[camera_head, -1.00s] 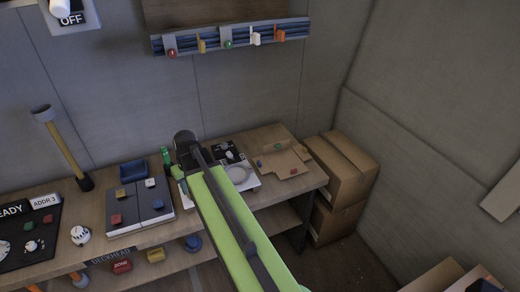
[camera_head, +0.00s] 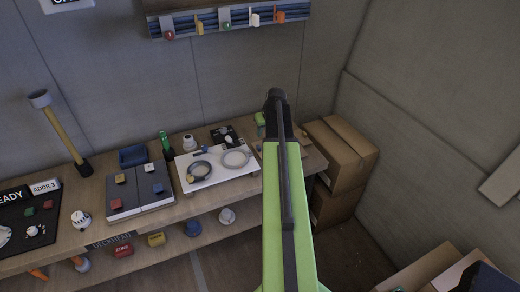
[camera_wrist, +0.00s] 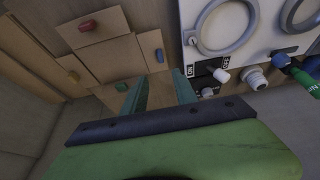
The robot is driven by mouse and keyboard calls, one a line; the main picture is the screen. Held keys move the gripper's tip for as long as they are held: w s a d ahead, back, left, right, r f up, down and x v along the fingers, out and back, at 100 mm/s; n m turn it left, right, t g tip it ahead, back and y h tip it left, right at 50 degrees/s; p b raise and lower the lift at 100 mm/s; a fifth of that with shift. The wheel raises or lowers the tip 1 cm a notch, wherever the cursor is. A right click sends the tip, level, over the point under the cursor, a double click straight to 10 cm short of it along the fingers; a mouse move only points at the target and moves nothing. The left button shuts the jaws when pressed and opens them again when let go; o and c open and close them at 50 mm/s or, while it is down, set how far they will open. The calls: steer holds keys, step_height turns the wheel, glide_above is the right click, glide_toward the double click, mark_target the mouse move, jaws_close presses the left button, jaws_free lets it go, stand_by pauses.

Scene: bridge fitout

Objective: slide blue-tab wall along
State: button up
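The blue tab (camera_wrist: 159,55) stands on a light brown panel in the wrist view, just beyond the gap between my fingers. Flat brown panels lie around it, with a red tab (camera_wrist: 88,24), a yellow tab (camera_wrist: 74,76) and a green tab (camera_wrist: 121,87). My gripper (camera_wrist: 160,82) is open, with two teal fingers apart and nothing seen between them. The green tab is close outside the left finger. In the head view my arm covers most of the panels, and the blue tab cannot be made out there.
A white board with two rings (camera_head: 218,168) lies left of my arm on the bench. A green bottle (camera_head: 165,145) and white knob (camera_head: 189,142) stand behind it. Cardboard boxes (camera_head: 342,150) stand against the bench's right end. A rail with coloured hooks (camera_head: 230,22) hangs on the wall.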

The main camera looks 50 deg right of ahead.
mark_target(259, 147)
steer(key=b+x, duration=1.2)
steer(key=x, duration=0.2)
steer(key=shift+w+f, duration=0.1)
steer(key=shift+f, duration=0.25)
steer(key=shift+r, duration=0.1)
